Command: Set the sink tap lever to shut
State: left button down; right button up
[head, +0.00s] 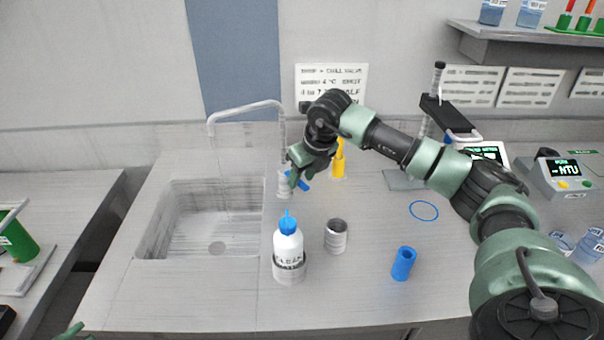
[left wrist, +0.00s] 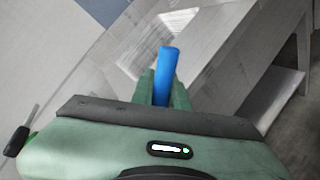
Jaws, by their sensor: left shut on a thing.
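The sink tap (head: 246,108) is a pale arched pipe at the back right of the sink (head: 215,205). Its blue lever (head: 305,185) shows in part beside my right gripper (head: 297,168), whose arm comes in from the right. The fingers are at the lever and hide its other end; I cannot tell whether they grip it. Only a green tip of my left gripper (head: 75,331) shows at the bottom left of the head view. In the left wrist view, its fingers (left wrist: 163,95) are shut on a blue rod (left wrist: 166,70).
A white bottle (head: 288,245) with a blue cap stands in a holder right of the sink. A grey cup (head: 336,237), a blue cylinder (head: 403,263), a yellow bottle (head: 339,160) and a blue ring (head: 423,210) are nearby.

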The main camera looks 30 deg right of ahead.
jog(key=shift+w+f, duration=0.1)
jog(key=shift+f, duration=0.1)
jog(key=shift+c, duration=0.4)
grip_shut()
dwell(1.0)
